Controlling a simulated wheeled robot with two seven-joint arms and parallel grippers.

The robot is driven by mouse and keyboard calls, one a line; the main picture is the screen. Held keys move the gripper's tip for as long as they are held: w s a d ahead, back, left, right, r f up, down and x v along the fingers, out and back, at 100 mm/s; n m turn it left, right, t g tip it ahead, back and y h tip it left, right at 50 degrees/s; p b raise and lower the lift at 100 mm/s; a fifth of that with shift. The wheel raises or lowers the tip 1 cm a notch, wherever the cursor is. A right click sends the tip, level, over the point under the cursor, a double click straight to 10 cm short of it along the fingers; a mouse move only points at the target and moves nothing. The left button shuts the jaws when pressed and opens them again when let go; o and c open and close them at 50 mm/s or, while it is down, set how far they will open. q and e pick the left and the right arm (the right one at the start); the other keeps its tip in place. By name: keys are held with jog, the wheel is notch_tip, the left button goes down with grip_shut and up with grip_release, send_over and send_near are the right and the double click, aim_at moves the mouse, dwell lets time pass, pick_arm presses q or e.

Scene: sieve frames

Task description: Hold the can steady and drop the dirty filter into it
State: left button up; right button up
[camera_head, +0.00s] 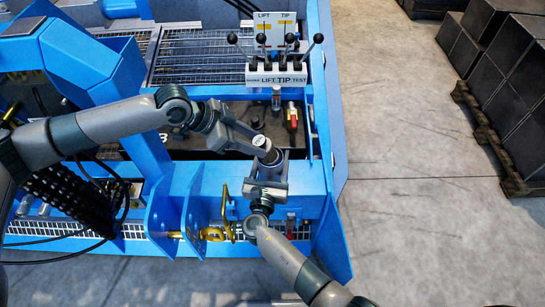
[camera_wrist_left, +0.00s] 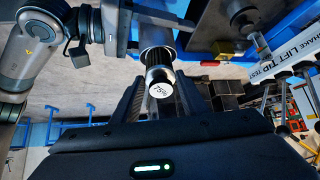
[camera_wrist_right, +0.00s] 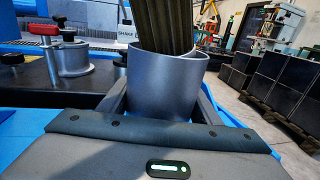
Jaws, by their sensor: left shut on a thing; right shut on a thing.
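The can (camera_wrist_right: 165,88) is a grey open-topped metal cylinder. My right gripper (camera_wrist_right: 162,104) is shut around its wall and holds it upright with the mouth up. The dirty filter (camera_wrist_right: 166,25) is a dark pleated cylinder with a round end cap marked "75µ" (camera_wrist_left: 161,88). My left gripper (camera_head: 268,156) is shut on the filter near its capped end. The filter's lower part reaches into the can's mouth in the right wrist view; how deep is hidden by the near wall. In the head view the can is mostly covered by my left gripper and the filter.
A blue machine frame (camera_head: 330,120) surrounds the work area. A lever block marked LIFT TIP TEST (camera_head: 278,78) stands behind my grippers. A red-handled valve (camera_head: 293,118) is close on the right. A yellow hook (camera_head: 226,215) sits in front. Dark crates (camera_head: 490,50) stand far right beyond open floor.

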pick_arm(q)
jog(key=o, duration=1.5)
jog(key=shift+o, duration=0.2)
jog(key=v, duration=1.2)
jog(key=shift+d, duration=0.1)
pick_arm(e)
jog(key=o, duration=1.9)
jog(key=shift+s, duration=0.15)
